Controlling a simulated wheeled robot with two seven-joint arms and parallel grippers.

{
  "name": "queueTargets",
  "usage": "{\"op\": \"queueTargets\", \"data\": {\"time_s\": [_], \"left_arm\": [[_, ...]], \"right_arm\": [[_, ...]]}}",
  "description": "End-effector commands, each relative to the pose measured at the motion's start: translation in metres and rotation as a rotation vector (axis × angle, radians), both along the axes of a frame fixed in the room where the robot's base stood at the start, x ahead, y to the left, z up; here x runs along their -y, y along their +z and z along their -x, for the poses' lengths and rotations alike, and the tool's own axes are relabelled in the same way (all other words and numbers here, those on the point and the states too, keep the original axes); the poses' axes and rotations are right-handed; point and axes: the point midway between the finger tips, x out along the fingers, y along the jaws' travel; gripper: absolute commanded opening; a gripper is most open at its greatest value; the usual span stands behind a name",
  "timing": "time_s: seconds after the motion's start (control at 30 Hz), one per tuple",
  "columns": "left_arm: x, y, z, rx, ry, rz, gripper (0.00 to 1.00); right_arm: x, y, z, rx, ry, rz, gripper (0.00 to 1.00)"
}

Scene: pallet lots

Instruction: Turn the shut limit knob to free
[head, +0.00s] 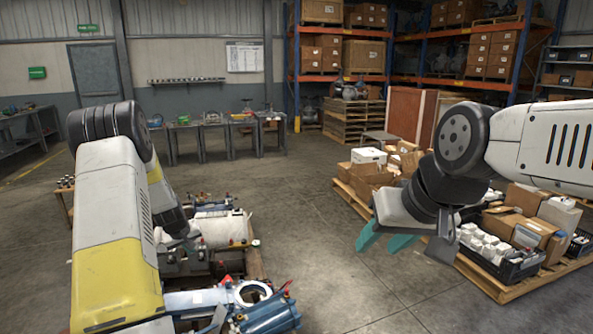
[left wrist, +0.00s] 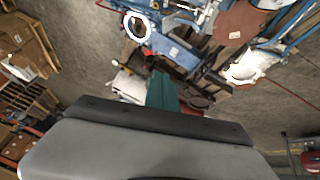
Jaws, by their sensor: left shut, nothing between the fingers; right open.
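I cannot make out the limit knob in either view; it is too small or hidden. Valves and blue actuators lie on the near pallet. One is a blue actuator (head: 268,315) at the bottom of the head view, beside a blue valve with a round ring (head: 252,293). The ring valve (left wrist: 137,27) also shows in the left wrist view. My left gripper (left wrist: 162,88) is shut and empty, its teal fingers above the pallet lot. My right gripper (head: 388,243) is open and empty, over bare floor.
A white cylinder (head: 222,230) lies on the near pallet. A pallet (head: 500,288) with cartons and black crates stands at the right. Racks (head: 290,70) and work tables (head: 215,125) stand at the back. The floor (head: 310,240) between the pallets is clear.

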Motion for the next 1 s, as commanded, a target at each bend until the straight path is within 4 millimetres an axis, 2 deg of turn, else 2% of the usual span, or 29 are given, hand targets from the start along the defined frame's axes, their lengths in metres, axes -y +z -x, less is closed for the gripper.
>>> {"op": "queueTargets", "data": {"time_s": [0.03,0.13,0.27,0.4,0.6,0.7,0.8,1.0], "left_arm": [[-0.014,-0.037,-0.001,-0.016,0.028,0.0,0.0],[-0.038,-0.097,-0.002,-0.024,0.08,-0.008,0.0],[-0.066,-0.175,0.009,-0.037,0.141,-0.023,0.0],[-0.088,-0.26,0.033,-0.052,0.203,-0.037,0.0],[-0.105,-0.369,0.083,-0.072,0.281,-0.059,0.0],[-0.107,-0.409,0.107,-0.077,0.31,-0.068,0.0],[-0.107,-0.437,0.126,-0.081,0.329,-0.075,0.0],[-0.106,-0.462,0.143,-0.084,0.346,-0.081,0.0]], "right_arm": [[0.0,0.0,0.0,0.0,0.0,0.0,0.44],[0.0,0.0,0.0,0.0,0.0,0.0,0.44],[0.0,0.0,0.0,-0.001,0.0,0.0,0.44],[0.0,0.0,0.0,0.0,0.0,0.0,0.44],[0.0,0.0,0.0,0.0,0.0,0.0,0.44],[0.0,0.0,0.0,-0.001,0.0,0.0,0.44],[0.0,0.0,0.0,0.0,0.0,0.0,0.44],[0.0,0.0,0.0,0.0,0.0,0.0,0.44]]}}
